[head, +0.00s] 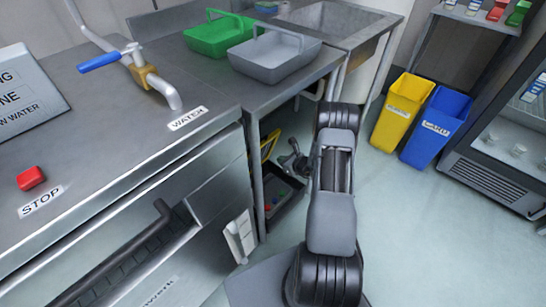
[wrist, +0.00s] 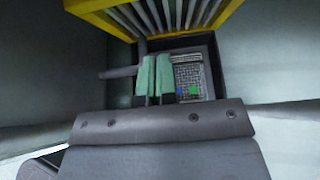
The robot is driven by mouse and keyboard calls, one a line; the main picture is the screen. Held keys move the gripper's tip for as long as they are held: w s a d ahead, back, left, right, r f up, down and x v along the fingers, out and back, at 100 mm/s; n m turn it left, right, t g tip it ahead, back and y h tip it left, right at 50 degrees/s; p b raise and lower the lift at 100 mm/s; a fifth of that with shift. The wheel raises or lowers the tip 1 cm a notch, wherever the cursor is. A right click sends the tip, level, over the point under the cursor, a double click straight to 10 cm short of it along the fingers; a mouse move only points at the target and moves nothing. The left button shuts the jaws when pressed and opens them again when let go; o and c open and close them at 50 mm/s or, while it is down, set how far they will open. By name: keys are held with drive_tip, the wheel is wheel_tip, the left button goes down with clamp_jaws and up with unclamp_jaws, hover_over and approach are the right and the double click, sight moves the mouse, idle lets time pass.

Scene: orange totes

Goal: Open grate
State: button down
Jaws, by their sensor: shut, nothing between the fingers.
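The grate is a yellow frame (head: 270,143) with grey bars, under the counter in the head view. It stands raised at a tilt above a dark box (head: 290,212) on the floor. In the wrist view the yellow frame with its bars (wrist: 165,18) spans the top, above the box's open interior. A mesh and small blue and green pieces show inside. My gripper (wrist: 153,78) has pale green fingers, close together and empty, in front of the box opening and below the grate. In the head view my gripper (head: 292,160) is beside the grate, partly hidden by my arm.
The steel counter (head: 228,95) and its leg (head: 257,185) are close left of my arm. A grey basket (head: 272,57) and a green basket (head: 210,38) stand on top. Yellow (head: 401,112) and blue (head: 435,128) bins stand right. The floor (head: 420,220) at right is clear.

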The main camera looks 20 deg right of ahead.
drive_tip(key=w+r+b+x, duration=0.1)
drive_tip(key=r+b+x, duration=0.1)
drive_tip(key=x, duration=1)
drive_tip(key=shift+a+r+b, duration=0.25)
drive_tip(key=shift+b, duration=0.5)
drive_tip(key=w+a+r+b, duration=0.2)
drive_tip(key=w+a, duration=0.1)
drive_tip(key=w, duration=0.4)
drive_tip(key=shift+w+r, duration=0.25)
drive_tip(key=shift+w, duration=0.05)
drive_tip(key=shift+a, duration=0.1)
